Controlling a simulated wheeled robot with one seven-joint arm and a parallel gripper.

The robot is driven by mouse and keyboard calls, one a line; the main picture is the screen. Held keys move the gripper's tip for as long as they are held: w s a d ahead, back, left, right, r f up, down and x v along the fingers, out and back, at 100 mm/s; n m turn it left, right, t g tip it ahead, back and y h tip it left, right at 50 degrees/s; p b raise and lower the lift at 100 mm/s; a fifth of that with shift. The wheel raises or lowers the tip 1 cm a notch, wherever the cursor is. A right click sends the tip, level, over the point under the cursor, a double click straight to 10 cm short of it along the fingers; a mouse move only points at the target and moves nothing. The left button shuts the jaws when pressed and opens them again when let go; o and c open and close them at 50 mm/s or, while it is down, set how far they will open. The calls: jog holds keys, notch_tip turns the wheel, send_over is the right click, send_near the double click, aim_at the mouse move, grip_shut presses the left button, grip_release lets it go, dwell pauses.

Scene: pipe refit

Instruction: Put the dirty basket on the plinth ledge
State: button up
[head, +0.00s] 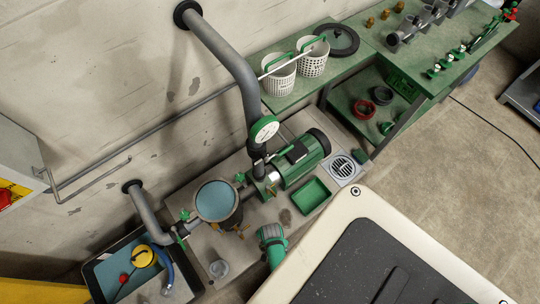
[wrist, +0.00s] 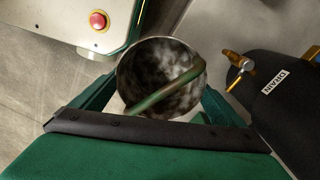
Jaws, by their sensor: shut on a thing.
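My gripper (wrist: 160,95) is shut on the dirty basket (wrist: 150,60), seen in the wrist view between the two green fingers. The basket is round, with dark and pale mottled grime and a green bar handle across its top. The head view does not clearly show the basket; a teal-green part of my arm stands at the front edge of the plinth. The grey plinth (head: 200,248) carries the pump and the open strainer pot (head: 217,200), which shows blue-grey inside. In the wrist view a black body with a DRAIN label (wrist: 273,83) is right of the basket.
A brass valve (wrist: 238,62) projects near the basket. Two white baskets (head: 279,77) (head: 313,58) are on the green bench. A blue tray with a yellow item (head: 143,256) is at lower left.

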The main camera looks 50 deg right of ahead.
jog(key=w+d, duration=0.1)
jog(key=w+d+f, duration=0.2)
jog(key=w, duration=0.1)
jog(key=shift+f, duration=0.15)
jog(key=w+d+f, duration=0.2)
jog(key=w+f, duration=0.1)
jog(key=f, duration=0.5)
jog(key=shift+w+d+f, duration=0.15)
jog(key=shift+w+f, duration=0.15)
jog(key=shift+w, duration=0.05)
jog(key=shift+f, duration=0.1)
jog(key=o, duration=1)
jog(key=shift+w+r, duration=0.15)
jog(key=shift+r, duration=5.95)
